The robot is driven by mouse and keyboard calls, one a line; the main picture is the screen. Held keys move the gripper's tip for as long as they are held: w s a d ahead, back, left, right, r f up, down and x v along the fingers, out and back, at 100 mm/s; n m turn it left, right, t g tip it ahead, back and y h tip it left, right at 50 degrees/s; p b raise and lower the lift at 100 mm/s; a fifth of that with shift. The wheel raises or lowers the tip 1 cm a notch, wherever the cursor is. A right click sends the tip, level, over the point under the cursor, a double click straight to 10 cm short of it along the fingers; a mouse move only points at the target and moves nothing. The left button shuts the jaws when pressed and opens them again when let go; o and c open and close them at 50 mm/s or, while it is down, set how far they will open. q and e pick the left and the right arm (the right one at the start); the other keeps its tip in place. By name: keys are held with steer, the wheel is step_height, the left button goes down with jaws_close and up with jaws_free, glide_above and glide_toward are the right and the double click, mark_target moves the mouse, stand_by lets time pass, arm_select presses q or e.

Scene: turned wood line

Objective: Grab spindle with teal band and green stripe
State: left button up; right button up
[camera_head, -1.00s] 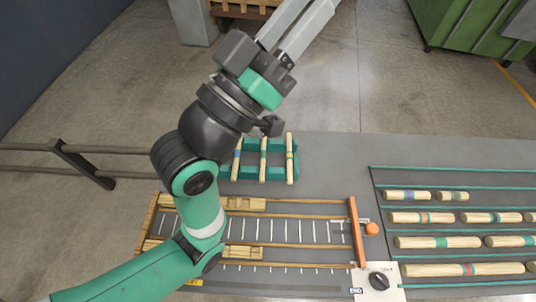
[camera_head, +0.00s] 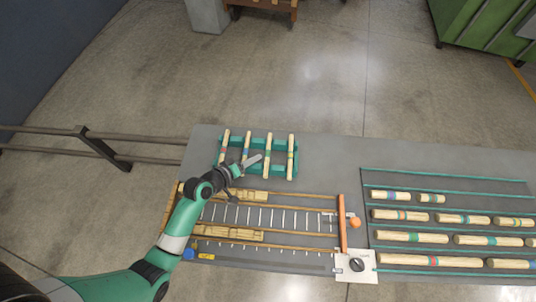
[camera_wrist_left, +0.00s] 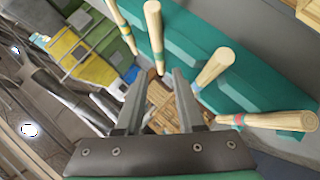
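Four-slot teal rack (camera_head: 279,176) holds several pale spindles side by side. The third from the left (camera_head: 268,152) shows a green or teal band near its middle; finer stripes are too small to tell. It seems to be the spindle (camera_wrist_left: 154,28) upright at the top of the left wrist view. My left gripper (camera_head: 254,160) is over the rack, between the second and third spindles in the head view. In the left wrist view its two fingers (camera_wrist_left: 158,88) are apart with nothing between them. My right gripper is out of view.
A slatted wooden fixture (camera_head: 290,235) lies in front. Several banded spindles, including a green-banded one (camera_head: 412,237), lie in rows at right.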

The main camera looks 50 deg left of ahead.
mark_target(268, 154)
arm_select(q)
steer(key=shift+x, duration=0.75)
steer(key=b+x, duration=0.2)
steer(key=x, duration=0.3)
steer(key=shift+w+d+f, duration=0.1)
jaws_close()
